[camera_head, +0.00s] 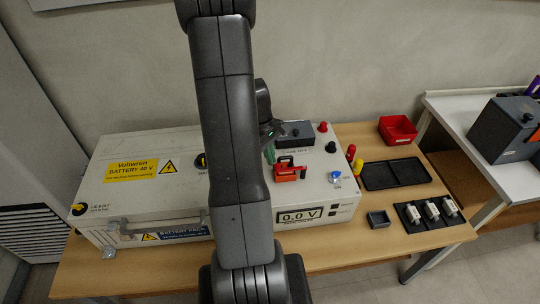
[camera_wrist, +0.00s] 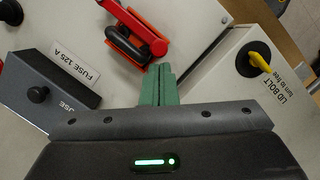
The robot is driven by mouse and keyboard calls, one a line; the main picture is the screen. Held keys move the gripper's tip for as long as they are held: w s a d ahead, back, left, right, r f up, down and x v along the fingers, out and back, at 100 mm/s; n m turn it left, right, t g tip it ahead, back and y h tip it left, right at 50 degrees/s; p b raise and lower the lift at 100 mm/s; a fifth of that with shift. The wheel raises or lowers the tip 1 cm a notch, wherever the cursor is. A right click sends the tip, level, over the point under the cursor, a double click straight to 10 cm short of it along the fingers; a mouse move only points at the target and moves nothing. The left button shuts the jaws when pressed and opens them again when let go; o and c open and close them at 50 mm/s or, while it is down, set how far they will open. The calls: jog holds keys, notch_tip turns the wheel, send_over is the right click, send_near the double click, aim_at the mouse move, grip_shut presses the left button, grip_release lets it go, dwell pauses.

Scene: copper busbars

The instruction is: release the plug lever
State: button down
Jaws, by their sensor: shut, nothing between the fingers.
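In the head view my gripper (camera_head: 268,154) is beside the plug's left end, partly hidden by my arm.
A dark fuse block (camera_wrist: 40,85), labelled FUSE 125 A, is left of my fingers in the wrist view; a yellow lid bolt (camera_wrist: 260,62) is on the right. The battery case (camera_head: 130,205) fills the table's left.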

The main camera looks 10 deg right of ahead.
jog(key=shift+s, duration=0.1)
jog(key=shift+s+n, duration=0.3)
jog(key=shift+n, duration=0.1)
